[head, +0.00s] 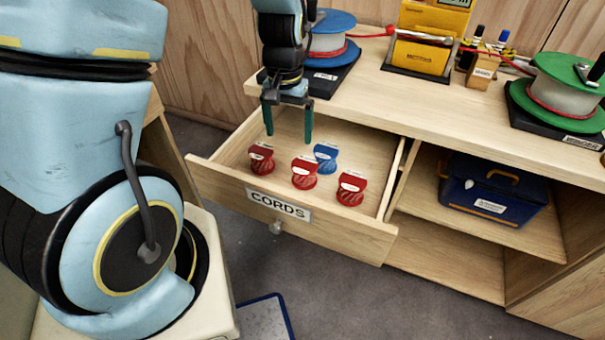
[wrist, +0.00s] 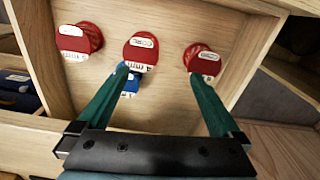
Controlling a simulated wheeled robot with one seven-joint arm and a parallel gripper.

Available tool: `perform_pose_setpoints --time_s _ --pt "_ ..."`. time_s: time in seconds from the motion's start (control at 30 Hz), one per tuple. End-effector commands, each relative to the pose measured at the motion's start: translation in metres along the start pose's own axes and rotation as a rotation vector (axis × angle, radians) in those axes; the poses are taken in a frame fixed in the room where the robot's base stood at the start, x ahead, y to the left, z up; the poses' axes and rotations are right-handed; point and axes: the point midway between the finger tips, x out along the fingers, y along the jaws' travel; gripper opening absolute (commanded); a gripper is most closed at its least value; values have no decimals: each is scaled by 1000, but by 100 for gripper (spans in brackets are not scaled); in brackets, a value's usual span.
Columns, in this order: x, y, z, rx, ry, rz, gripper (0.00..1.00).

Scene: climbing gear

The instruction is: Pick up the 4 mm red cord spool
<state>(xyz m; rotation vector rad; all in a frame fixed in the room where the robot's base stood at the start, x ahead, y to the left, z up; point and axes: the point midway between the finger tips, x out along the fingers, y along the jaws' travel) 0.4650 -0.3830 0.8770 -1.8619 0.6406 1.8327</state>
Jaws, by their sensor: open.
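Several cord spools stand in the open drawer. The middle red spool (head: 305,172) has a label in the wrist view (wrist: 141,49) that seems to read 4 mm. A second red spool (head: 262,158) is to its left in the head view and also shows at right in the wrist view (wrist: 204,60). A third red spool (head: 351,188) is to its right and shows at left in the wrist view (wrist: 76,40). A blue spool (head: 326,157) is behind them, partly hidden by a finger in the wrist view. My gripper (head: 288,139) is open and empty, pointing down above the drawer's back part.
The drawer (head: 222,181) is pulled out and labelled CORDS. The bench top (head: 375,83) behind it carries a blue reel (head: 330,22), a yellow device (head: 420,55) and a green reel (head: 570,70). A blue toolbox (head: 490,190) sits on the shelf at right.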

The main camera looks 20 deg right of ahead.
Motion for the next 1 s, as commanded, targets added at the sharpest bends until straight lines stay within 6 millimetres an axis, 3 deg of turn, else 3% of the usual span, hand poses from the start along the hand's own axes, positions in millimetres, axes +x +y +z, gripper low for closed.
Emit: perform_pose_setpoints --time_s 0.1,0.2,0.53,0.83,1.0 --pt "18 28 -6 70 -16 -4 100" --pt "26 37 -8 92 -20 -6 100" --pt "68 37 -7 94 -22 -6 100" --pt "88 37 -6 94 -21 -6 100" --pt "108 36 -3 91 -24 -6 100"
